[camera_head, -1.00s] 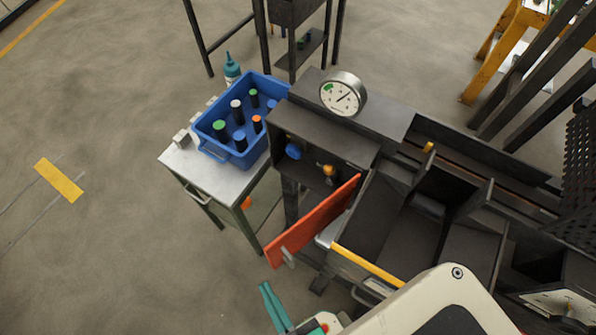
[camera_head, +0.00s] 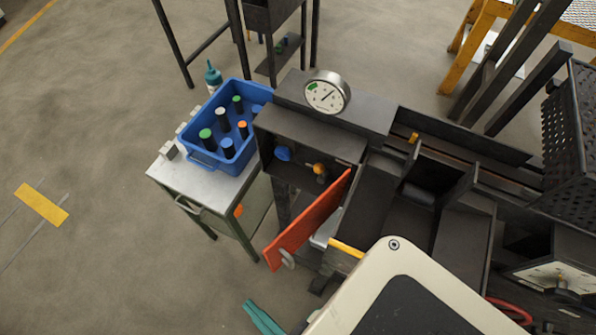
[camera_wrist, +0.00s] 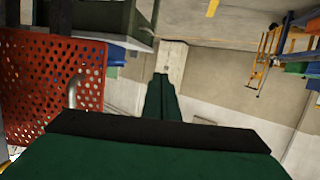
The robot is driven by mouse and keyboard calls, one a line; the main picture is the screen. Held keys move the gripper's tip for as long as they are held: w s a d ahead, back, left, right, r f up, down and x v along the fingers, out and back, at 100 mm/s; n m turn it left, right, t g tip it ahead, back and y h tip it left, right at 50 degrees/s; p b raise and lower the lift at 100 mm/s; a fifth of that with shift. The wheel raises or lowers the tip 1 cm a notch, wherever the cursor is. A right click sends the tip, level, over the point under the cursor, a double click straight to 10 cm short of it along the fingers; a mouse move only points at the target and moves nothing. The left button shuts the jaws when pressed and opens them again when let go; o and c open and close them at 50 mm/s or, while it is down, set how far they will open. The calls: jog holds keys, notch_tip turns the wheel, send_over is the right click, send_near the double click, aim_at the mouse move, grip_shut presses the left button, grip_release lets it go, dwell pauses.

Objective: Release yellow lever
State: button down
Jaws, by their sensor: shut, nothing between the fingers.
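A yellow piece (camera_head: 414,138) stands up from the dark furnace channel behind the bins in the head view. A yellow bar (camera_head: 345,248) shows at the near edge of the furnace, partly hidden by my arm. I cannot tell for sure which is the yellow lever. My gripper (camera_wrist: 160,85) shows in the wrist view as two green fingers pressed together, with nothing between them. In the head view one teal finger (camera_head: 262,317) shows at the bottom edge, below the open red door and apart from both yellow parts.
The red door (camera_head: 308,222) swings out with a grey handle; its perforated face fills the left of the wrist view (camera_wrist: 50,90). A blue bin (camera_head: 205,160) of capped cylinders sits on a metal table. A gauge (camera_head: 327,93) tops the furnace.

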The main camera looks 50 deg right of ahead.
jog(key=w+f+n+g, duration=0.2)
jog(key=w+f+n, duration=0.15)
jog(key=f, duration=0.65)
jog(key=w+d+f+n+g+h, duration=0.3)
jog(key=w+d+f+g+h, duration=0.2)
jog(key=w+d+f+h, duration=0.55)
jog(key=w+d+r+m+g+h, duration=0.1)
jog(key=w+d+r+g+h, duration=0.2)
jog(key=d+r, duration=0.25)
jog(key=w+d+r+m+g+h, duration=0.1)
jog(key=w+d+r+g+h, duration=0.1)
jog(key=w+d+r, duration=0.35)
notch_tip(320, 180, up, 12)
jog(key=m+g+h, duration=0.2)
jog(key=m+g, duration=0.5)
jog(key=g, duration=0.2)
jog(key=shift+s+a+f+h, duration=0.15)
jog(key=shift+s+a+h, duration=0.05)
jog(key=shift+a+h, duration=0.15)
